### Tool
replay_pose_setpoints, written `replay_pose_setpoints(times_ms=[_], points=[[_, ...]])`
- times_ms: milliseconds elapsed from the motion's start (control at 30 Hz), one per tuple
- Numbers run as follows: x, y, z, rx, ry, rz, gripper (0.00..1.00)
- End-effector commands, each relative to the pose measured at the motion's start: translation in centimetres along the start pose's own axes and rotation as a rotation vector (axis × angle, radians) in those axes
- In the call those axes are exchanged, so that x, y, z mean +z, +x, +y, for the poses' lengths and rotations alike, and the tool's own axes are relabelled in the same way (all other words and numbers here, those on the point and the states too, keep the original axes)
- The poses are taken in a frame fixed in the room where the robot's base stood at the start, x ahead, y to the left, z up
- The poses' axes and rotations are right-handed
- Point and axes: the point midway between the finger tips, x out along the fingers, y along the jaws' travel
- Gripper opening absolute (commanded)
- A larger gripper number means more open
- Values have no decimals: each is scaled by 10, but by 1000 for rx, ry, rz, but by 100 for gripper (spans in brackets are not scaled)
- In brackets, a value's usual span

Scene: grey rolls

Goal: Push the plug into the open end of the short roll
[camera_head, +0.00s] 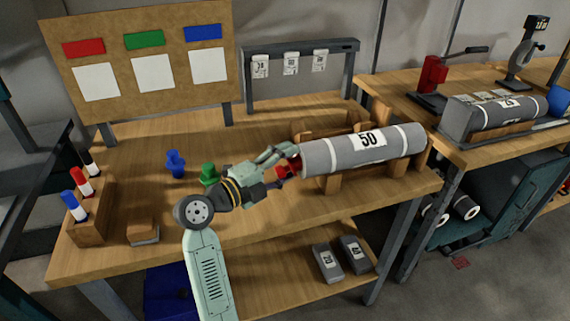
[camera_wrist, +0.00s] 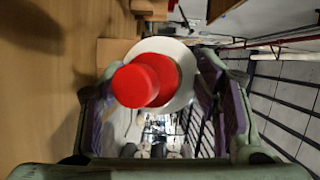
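The grey roll (camera_head: 340,153) marked 50 lies on wooden cradles on the bench, its left end toward my gripper. The red plug (camera_head: 287,171) is at that left end, in line with it. In the wrist view the plug (camera_wrist: 137,84) shows a round knob and a wider red disc in front of the roll's white end ring (camera_wrist: 186,88). How deep it sits is hidden. My gripper (camera_head: 283,169) is around the plug; in the wrist view its fingers (camera_wrist: 158,95) stand apart on either side, with a gap at the right.
A blue plug (camera_head: 176,164) and a green plug (camera_head: 209,175) stand on the bench to the left. A wooden block (camera_head: 88,225) holds several markers at the left edge. A tag rack (camera_head: 300,48) stands behind. Another roll (camera_head: 500,115) lies on the right bench.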

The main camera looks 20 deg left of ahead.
Motion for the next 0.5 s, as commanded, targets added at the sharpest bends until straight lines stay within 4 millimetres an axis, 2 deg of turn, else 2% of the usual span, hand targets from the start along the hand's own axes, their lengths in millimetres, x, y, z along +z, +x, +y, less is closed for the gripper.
replay_pose_setpoints(times_ms=[367,500], points=[[0,-1,0,0,0,-1,65],[1,-12,0,0,0,-3,65]])
